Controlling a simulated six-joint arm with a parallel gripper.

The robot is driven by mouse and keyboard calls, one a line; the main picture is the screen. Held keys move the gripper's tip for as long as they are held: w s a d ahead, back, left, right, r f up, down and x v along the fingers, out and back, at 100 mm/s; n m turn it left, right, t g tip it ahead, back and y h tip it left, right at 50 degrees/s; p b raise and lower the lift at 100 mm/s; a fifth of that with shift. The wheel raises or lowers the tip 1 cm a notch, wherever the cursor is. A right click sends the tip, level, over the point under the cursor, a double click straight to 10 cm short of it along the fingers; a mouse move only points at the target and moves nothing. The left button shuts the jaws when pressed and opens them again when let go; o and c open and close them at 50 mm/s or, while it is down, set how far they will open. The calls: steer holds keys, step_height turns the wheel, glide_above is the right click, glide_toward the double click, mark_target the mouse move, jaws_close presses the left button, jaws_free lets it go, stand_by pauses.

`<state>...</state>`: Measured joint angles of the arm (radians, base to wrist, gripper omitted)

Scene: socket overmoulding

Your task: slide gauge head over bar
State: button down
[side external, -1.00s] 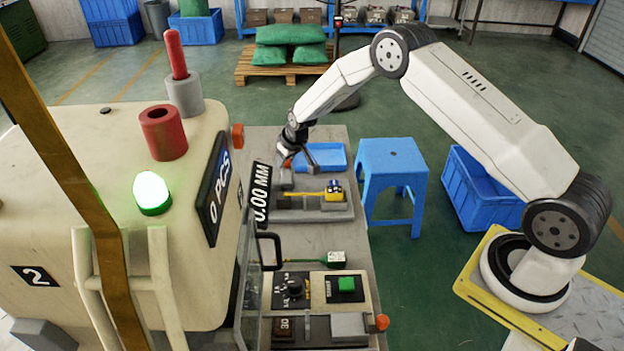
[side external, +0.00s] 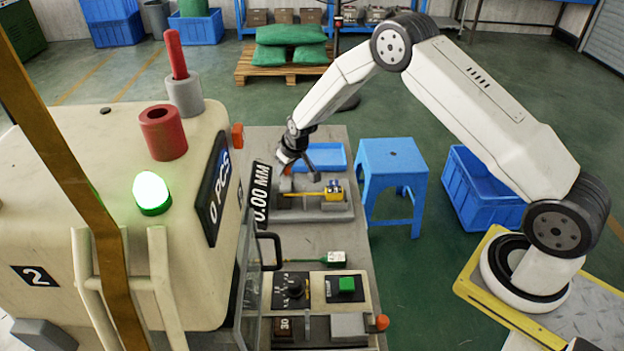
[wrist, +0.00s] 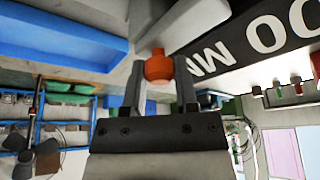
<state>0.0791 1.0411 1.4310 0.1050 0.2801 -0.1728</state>
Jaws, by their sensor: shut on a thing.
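My gripper (wrist: 159,88) is shut on an orange knob (wrist: 159,68), which sits between the two dark fingers in the wrist view. In the side view my gripper (side external: 284,160) is at the left back of a grey fixture (side external: 330,214), over a small grey block I take to be the gauge head (side external: 286,184). A thin yellow bar (side external: 305,194) lies along the fixture, with a yellow and blue piece (side external: 333,190) at its right end. The black 0.00 MM display (side external: 261,195) stands at the left and hides part of the fixture. Whether the head is over the bar cannot be told.
A blue tray (side external: 328,155) lies just behind the fixture. The beige machine (side external: 190,250) with its handle (side external: 270,248) stands close on the left. A control panel (side external: 320,290) is at the front. A blue stool (side external: 392,160) stands right of the bench.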

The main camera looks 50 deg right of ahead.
steer(key=shift+s+a, duration=0.55)
steer(key=shift+a, duration=0.1)
steer(key=shift+c, duration=1.9)
jaws_free()
steer(key=shift+r, duration=0.15)
steer(key=shift+s+r, duration=0.2)
steer(key=shift+r, duration=0.25)
steer(key=v, duration=0.6)
steer(key=shift+s+r, duration=0.25)
steer(key=shift+r, duration=0.1)
